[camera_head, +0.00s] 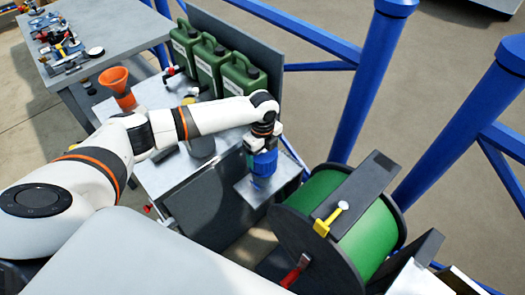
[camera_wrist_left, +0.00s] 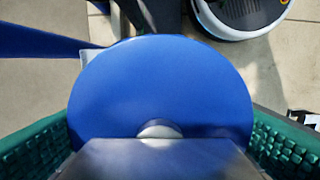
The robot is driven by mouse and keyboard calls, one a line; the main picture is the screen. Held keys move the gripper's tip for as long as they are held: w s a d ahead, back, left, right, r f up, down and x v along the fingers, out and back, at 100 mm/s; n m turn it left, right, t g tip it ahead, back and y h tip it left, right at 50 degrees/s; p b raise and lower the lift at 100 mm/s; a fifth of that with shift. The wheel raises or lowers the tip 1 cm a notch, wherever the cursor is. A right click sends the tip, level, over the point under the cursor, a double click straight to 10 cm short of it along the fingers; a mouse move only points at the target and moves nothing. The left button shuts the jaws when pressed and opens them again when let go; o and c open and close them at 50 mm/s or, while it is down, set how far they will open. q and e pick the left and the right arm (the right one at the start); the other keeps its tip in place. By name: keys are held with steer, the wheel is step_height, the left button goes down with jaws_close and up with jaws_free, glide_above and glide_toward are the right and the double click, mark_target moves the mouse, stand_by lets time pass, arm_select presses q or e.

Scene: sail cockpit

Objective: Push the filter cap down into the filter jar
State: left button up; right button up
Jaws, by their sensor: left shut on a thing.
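My left gripper (camera_head: 263,150) is over the small grey shelf at the right end of the workbench, pointing down. It is shut on the blue filter cap (camera_head: 264,164). In the left wrist view the cap (camera_wrist_left: 160,85) is a wide, smooth blue disc between the green ribbed finger pads, with a small pale round spot near its lower edge. The filter jar cannot be told apart from the blue shape below the gripper, so I cannot tell how deep the cap sits. My right gripper is not in view.
Green canisters (camera_head: 211,62) and an orange funnel (camera_head: 115,80) stand on the bench. A large reel with a green drum (camera_head: 345,220) is close on the right. Blue posts (camera_head: 367,85) stand behind it. A table with small tools (camera_head: 100,40) is at the far left.

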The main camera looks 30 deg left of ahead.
arm_select(q)
steer(key=shift+f+b, duration=0.3)
steer(key=shift+f, duration=0.25)
stand_by(0.4)
steer(key=o, duration=0.9)
step_height(320, 180, up, 11)
steer(key=p, duration=1.1)
steer(key=shift+s+f, duration=0.1)
